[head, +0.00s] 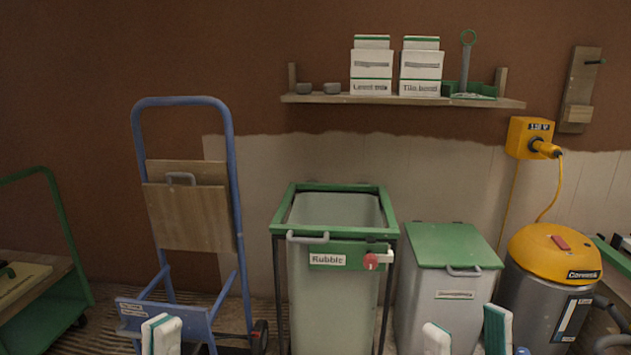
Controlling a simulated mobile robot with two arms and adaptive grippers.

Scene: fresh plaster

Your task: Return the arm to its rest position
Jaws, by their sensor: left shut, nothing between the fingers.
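My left gripper (161,335) shows at the bottom edge, left of the middle, in front of the foot of the blue hand truck. Its white and green fingers are together with nothing between them. My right gripper (467,336) shows at the bottom edge, right of the middle, in front of the grey bin. Its two fingers stand apart with an empty gap. Both point upward in the picture. Only the fingertips show; the arms behind them are out of the frame.
The blue hand truck (229,160) holds boards at the left. A green cart (60,215) stands further left. The rubble bin (330,285), the green-lidded bin (425,300) and a yellow-topped vacuum (550,255) line the wall. A shelf (325,98) with boxes hangs above.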

